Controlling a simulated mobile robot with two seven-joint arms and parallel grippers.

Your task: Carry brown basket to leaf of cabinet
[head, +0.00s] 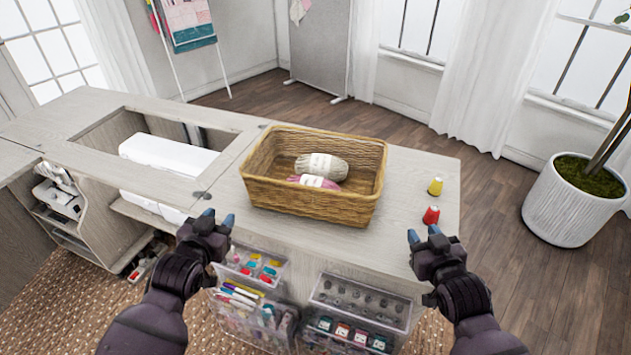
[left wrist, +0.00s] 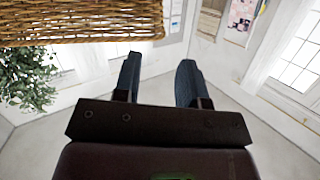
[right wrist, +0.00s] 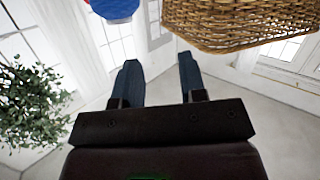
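The brown wicker basket (head: 312,205) stands upright on the light wood cabinet leaf (head: 415,188). It holds a beige yarn skein and a pink one. My left gripper (head: 218,219) is in front of the basket's left side, apart from it, with its fingers spread and empty. My right gripper (head: 424,234) is at the leaf's front edge, right of the basket, also spread and empty. The basket's woven wall shows at the top of the left wrist view (left wrist: 80,20) and of the right wrist view (right wrist: 240,22).
A yellow thread spool (head: 435,187) and a red spool (head: 431,215) stand right of the basket. Clear drawer boxes (head: 360,300) hang below the front edge. Left is a cabinet opening with a white sewing machine (head: 165,155). A potted plant (head: 570,210) stands on the floor at right.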

